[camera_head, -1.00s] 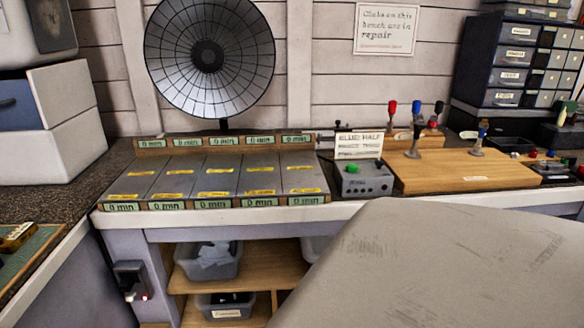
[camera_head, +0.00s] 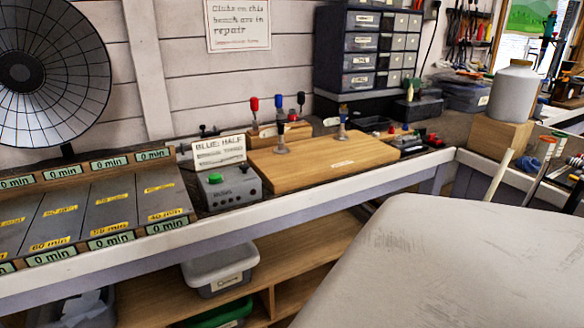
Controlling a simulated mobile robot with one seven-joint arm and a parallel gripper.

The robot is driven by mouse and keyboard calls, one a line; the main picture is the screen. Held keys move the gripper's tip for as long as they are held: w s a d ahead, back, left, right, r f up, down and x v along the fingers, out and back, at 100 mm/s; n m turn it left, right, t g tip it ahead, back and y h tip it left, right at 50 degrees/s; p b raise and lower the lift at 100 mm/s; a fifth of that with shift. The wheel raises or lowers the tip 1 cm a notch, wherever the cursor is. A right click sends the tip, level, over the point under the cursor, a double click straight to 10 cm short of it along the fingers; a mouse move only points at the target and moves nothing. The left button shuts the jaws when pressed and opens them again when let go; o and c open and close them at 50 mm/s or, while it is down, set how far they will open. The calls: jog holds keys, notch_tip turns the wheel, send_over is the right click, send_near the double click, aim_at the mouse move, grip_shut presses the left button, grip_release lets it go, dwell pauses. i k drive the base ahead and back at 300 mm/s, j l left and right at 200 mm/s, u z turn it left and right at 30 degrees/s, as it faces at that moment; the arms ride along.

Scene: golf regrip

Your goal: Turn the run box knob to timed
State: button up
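The run box (camera_head: 232,190) is a small grey box with a green knob or button (camera_head: 214,178) on its top left and another dark part at its top right. It stands on the bench just right of the lanes marked "min". A card reading "BLUE: HALF" (camera_head: 218,151) stands behind it. The setting of the knob is too small to read. My gripper is not in view. A large pale surface (camera_head: 440,265) fills the lower right, and I cannot tell what it is.
Grey lanes with "0 min" labels (camera_head: 75,215) lie left of the box. A wooden board (camera_head: 330,158) lies to its right, with red, blue and black-topped tools behind. A drawer cabinet (camera_head: 368,50) stands behind. A shelf with bins (camera_head: 220,268) is below the bench.

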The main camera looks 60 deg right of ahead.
aim_at(243, 167)
jog(key=z, duration=1.2)
jog(key=i+j+z, duration=0.4)
jog(key=i+j, duration=0.1)
